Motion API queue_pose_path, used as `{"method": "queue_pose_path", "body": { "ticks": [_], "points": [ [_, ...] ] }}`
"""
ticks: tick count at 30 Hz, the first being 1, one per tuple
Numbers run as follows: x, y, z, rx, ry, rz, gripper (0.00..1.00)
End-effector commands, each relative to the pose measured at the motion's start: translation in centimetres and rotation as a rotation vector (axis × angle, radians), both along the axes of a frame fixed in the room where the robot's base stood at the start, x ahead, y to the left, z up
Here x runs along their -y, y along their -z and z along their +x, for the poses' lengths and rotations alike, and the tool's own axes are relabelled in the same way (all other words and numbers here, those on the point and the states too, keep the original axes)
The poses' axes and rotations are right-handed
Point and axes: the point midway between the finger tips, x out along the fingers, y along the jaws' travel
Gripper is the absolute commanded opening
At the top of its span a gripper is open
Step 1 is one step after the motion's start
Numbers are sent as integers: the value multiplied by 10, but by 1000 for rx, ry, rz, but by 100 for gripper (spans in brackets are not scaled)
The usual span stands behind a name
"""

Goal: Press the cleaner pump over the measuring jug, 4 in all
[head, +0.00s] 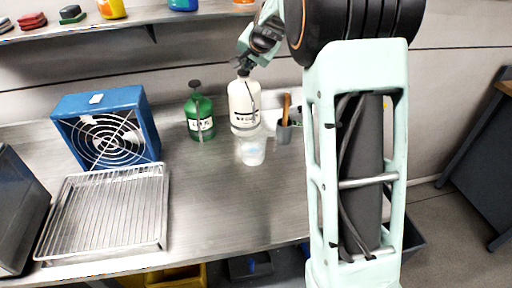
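A white pump bottle (241,98) with dark lettering stands upright on the metal bench. A small translucent jug (253,153) stands just in front of it, at its base. My gripper (243,70) is directly over the white bottle's top, at the pump head, which it mostly hides. I cannot tell whether it touches the pump, or whether its fingers are open or shut. A green pump bottle (203,125) with a black pump stands to the left, apart from my gripper. The jug's contents are too small to make out.
A blue box fan (64,104) and a wire rack on a tray (160,241) take up the bench's left side. A container with a brown-handled tool (286,108) stands right of the jug. A shelf (130,19) runs above. The bench's front middle is clear.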

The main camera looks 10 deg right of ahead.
Motion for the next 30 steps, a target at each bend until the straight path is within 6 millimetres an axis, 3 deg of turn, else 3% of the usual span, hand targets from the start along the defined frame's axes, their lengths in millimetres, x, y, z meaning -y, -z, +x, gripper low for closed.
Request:
{"method": "queue_pose_path", "body": {
  "ticks": [1, 19, 30],
  "points": [
    [-6, 25, -6, -40, -10, 5, 0],
    [-9, 31, -5, -40, -13, 4, 0],
    [-10, 23, -5, -38, -15, 4, 0]
  ]
}}
